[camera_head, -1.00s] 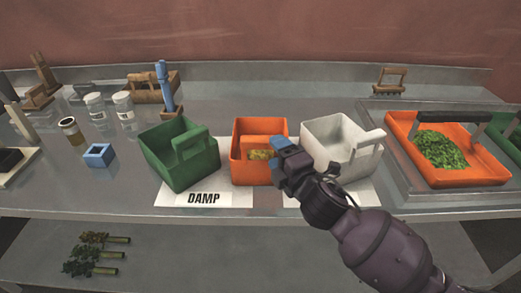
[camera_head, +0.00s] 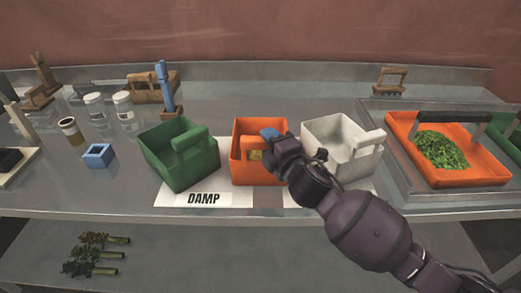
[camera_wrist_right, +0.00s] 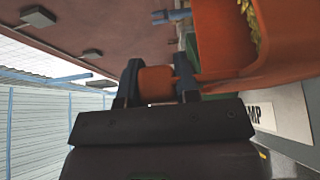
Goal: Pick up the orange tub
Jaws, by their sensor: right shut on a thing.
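The orange tub (camera_head: 245,172) stands upright on the steel bench between a green tub (camera_head: 192,172) and a white tub (camera_head: 325,132). Some yellowish contents (camera_wrist_right: 248,18) show inside it. My right gripper (camera_head: 270,137) is at the tub's right side and hides part of it. In the right wrist view, the gripper (camera_wrist_right: 158,84) is shut on the tub's orange handle, with a finger on each side of it. The tub's wall (camera_wrist_right: 225,35) shows beside the fingers. My left gripper is not in view.
The green and white tubs stand close on either side. An orange tray (camera_head: 482,172) of green leaves is at the right. Jars (camera_head: 122,105) and a blue block (camera_head: 98,155) stand at the left.

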